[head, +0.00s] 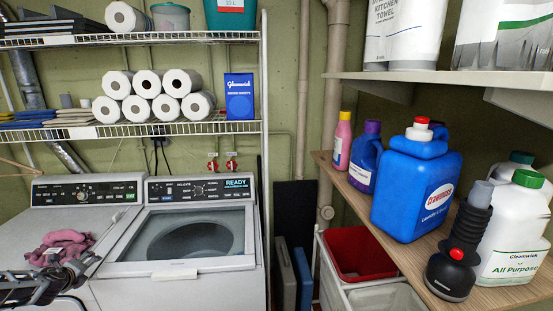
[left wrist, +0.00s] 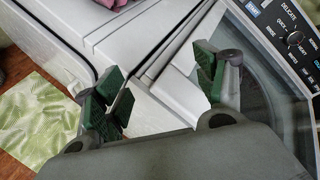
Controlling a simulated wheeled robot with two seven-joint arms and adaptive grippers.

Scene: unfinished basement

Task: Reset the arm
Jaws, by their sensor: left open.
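My left gripper (head: 72,268) is over the front part of the left white machine (head: 38,222) in the head view, close to a pink cloth (head: 66,238) lying on that machine's top. In the left wrist view the gripper (left wrist: 160,88) shows its two green-padded fingers spread apart with nothing between them. The machine tops are beneath the fingers. A bit of the pink cloth (left wrist: 118,4) shows at the top edge, beyond the fingers. My right gripper is not in view.
A washer (head: 196,268) with a glass lid stands to the right. Above are wire shelves (head: 230,127). On the right, a wooden shelf (head: 405,240) holds a blue jug (head: 408,195) and other bottles. A red bin (head: 355,257) is below it. A green-patterned mat (left wrist: 38,125) lies on the floor.

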